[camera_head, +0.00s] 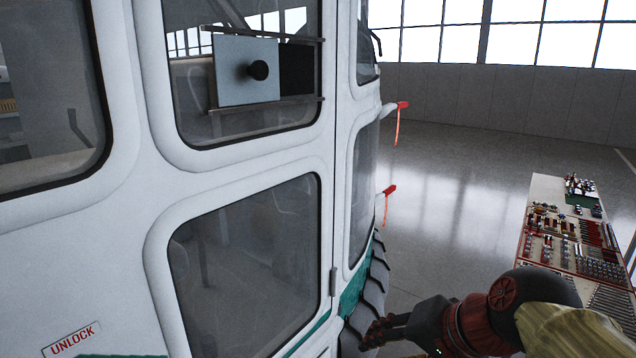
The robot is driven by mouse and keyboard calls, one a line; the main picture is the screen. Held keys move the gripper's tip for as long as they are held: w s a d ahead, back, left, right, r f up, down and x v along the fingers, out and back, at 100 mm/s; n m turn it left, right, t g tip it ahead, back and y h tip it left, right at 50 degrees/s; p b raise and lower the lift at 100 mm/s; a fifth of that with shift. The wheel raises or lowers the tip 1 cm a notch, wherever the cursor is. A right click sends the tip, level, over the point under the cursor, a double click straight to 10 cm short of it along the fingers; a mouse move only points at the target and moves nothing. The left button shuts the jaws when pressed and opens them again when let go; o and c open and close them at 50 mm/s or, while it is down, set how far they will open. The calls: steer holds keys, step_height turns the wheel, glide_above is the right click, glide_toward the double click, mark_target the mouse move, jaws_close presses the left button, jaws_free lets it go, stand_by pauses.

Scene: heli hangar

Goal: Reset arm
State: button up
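My gripper (376,334) is at the lower middle right of the head view. My arm comes in from the lower right corner, and the dark fingers point left toward the lower body of the white helicopter (235,168). The fingers appear in front of the helicopter's lower nose; I cannot tell whether they touch it. No object shows in them. They are small and dark, so their opening is unclear.
The floor (460,180) between is clear.

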steer(key=s+d+f+n+h+b, duration=0.1)
steer(key=s+d+f+n+b, duration=0.1)
steer(key=f+b, duration=0.4)
steer(key=s+d+f+n+h+b, duration=0.1)
steer(key=s+f+b, duration=0.4)
steer(key=f, duration=0.9)
steer(key=s+d+f+n+h+b, duration=0.2)
steer(key=s+d+f+b, duration=0.2)
steer(key=f+b, duration=0.3)
step_height(320, 180, down, 3)
steer(key=shift+s+n+g+b, duration=0.25)
steer(key=shift+n+g+b, duration=0.15)
steer(key=shift+d, duration=0.1)
